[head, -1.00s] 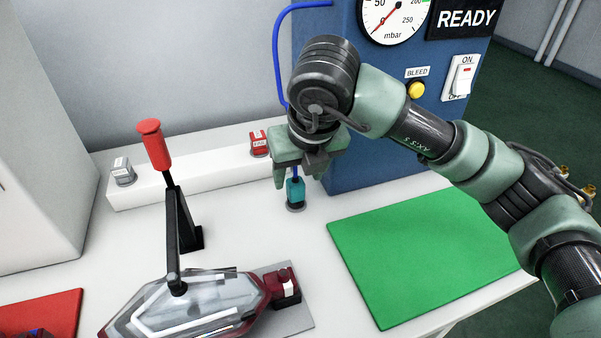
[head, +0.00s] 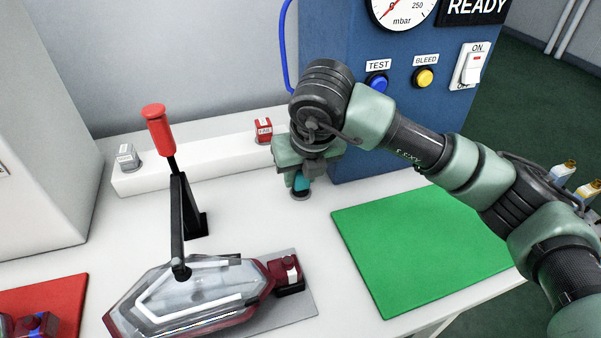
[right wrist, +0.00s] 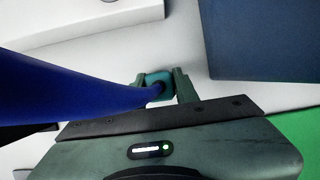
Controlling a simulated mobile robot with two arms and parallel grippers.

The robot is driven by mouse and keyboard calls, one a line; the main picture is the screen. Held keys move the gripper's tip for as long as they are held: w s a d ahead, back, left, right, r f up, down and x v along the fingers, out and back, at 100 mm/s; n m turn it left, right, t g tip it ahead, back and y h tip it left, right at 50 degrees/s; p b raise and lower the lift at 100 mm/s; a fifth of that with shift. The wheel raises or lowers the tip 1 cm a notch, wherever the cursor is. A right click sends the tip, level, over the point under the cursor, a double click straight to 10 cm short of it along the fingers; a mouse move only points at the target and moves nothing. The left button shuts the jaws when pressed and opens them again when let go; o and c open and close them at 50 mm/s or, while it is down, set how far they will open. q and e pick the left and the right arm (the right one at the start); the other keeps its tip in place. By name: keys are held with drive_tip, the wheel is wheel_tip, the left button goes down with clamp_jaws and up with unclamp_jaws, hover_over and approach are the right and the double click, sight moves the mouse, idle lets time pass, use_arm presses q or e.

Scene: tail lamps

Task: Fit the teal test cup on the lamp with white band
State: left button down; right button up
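The lamp with white band (head: 190,295) lies clear side up on a grey plate. Its dark red end (head: 284,269) carries the white band and points right. My left gripper is out of view.
A toggle clamp with red handle (head: 157,130) stands behind the lamp, its arm reaching down onto it. A white rail (head: 200,163) holds a grey and a red block. A red mat (head: 60,296) bears another lamp, partly cut off. The green mat (head: 400,255) is empty.

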clamp_jaws()
drive_tip(key=shift+r, duration=0.1)
drive_tip(key=shift+r, duration=0.15)
drive_tip(key=shift+r, duration=0.35)
drive_tip(key=shift+r+p, duration=0.35)
drive_tip(key=shift+r, duration=0.1)
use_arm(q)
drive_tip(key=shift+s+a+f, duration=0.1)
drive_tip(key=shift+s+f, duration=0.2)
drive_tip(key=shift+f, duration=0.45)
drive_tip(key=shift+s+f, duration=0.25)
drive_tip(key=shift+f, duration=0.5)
use_arm(e)
drive_tip(key=shift+r, duration=0.45)
drive_tip(key=shift+r, duration=0.1)
